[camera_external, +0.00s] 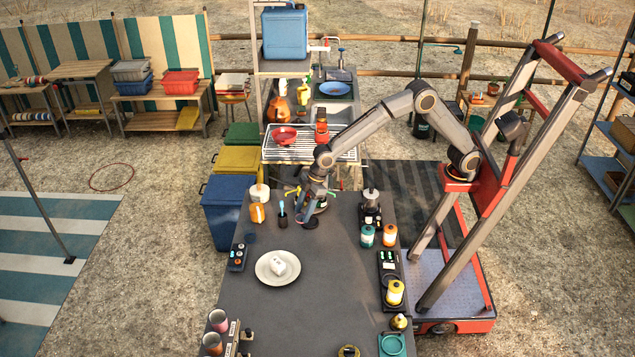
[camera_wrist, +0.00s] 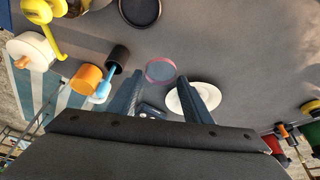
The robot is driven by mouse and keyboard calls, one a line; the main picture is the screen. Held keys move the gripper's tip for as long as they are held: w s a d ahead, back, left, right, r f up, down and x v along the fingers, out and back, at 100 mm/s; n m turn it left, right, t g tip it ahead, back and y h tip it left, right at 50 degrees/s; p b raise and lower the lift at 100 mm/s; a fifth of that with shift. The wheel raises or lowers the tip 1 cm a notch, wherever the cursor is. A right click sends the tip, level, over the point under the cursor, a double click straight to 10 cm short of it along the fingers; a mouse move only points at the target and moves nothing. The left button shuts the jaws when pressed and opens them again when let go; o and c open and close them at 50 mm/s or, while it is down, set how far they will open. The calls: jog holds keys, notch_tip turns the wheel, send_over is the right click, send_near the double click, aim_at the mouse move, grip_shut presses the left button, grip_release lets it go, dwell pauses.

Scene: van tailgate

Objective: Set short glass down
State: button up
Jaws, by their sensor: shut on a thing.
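The short glass (camera_wrist: 160,70) shows in the wrist view as a see-through round shape with a pinkish rim, between the ends of my two dark fingers. My gripper (camera_wrist: 168,80) is shut on it. In the external view my gripper (camera_external: 306,217) points down low over the far part of the grey table (camera_external: 325,265). The glass is too small and dark there to make out clearly. I cannot tell whether its base touches the table.
A white plate (camera_external: 262,276) with a white block lies nearer the camera. A blue brush in a dark cup (camera_external: 283,223) and an orange mug (camera_external: 257,213) stand left of my gripper. Bottles (camera_external: 390,236) line the right edge. The table's middle is clear.

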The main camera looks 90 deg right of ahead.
jog(key=s+d+m+p, duration=0.1)
jog(key=s+d+p, duration=0.15)
jog(key=s, duration=0.55)
jog(key=s+d+m+p, duration=0.1)
jog(key=s+d+p, duration=0.15)
jog(key=s, duration=0.45)
jog(key=shift+h, duration=0.3)
jog(key=f, duration=0.2)
jog(key=s+f+p, duration=0.1)
jog(key=f, duration=0.1)
jog(key=shift+a+f+p, duration=0.15)
jog(key=shift+f+p, duration=0.1)
jog(key=shift+p, duration=0.05)
jog(key=shift+w+f, duration=0.1)
jog(key=shift+f, duration=2.35)
jog(key=shift+f+b, duration=0.15)
jog(key=shift+b, duration=0.25)
jog(key=o, duration=1.1)
jog(key=shift+c, duration=0.2)
